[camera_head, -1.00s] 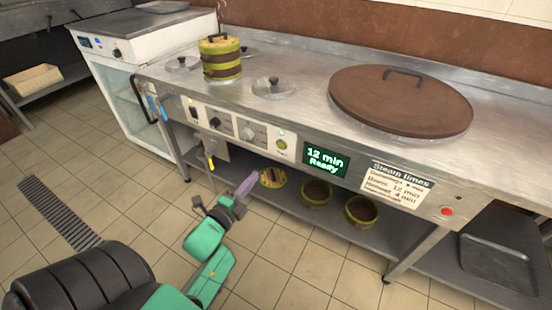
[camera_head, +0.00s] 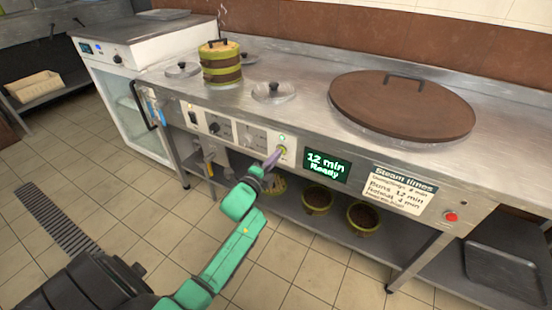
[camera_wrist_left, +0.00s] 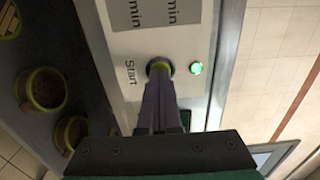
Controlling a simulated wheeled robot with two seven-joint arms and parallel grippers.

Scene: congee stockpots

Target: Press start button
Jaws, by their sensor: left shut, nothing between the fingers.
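The start button (camera_wrist_left: 159,66) is a round knob with a dark ring and a yellow-green rim, beside the word "Start" in the left wrist view. In the head view the button (camera_head: 281,150) sits on the pale control panel, partly hidden. My left gripper (camera_head: 275,158) is shut and empty. Its purple fingertips (camera_wrist_left: 158,86) are at the button and cover part of it; whether they touch it I cannot tell. A green lamp (camera_wrist_left: 195,68) is lit beside the button. The display (camera_head: 326,166) reads "12 min Ready". My right gripper is not in view.
A green-and-brown steamer (camera_head: 220,62) stands on the steel counter. A large brown lid (camera_head: 402,103) covers the right part. Several pots, one of them this one (camera_head: 317,198), stand on the shelf below. A red button (camera_head: 451,217) is at the far right of the front.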

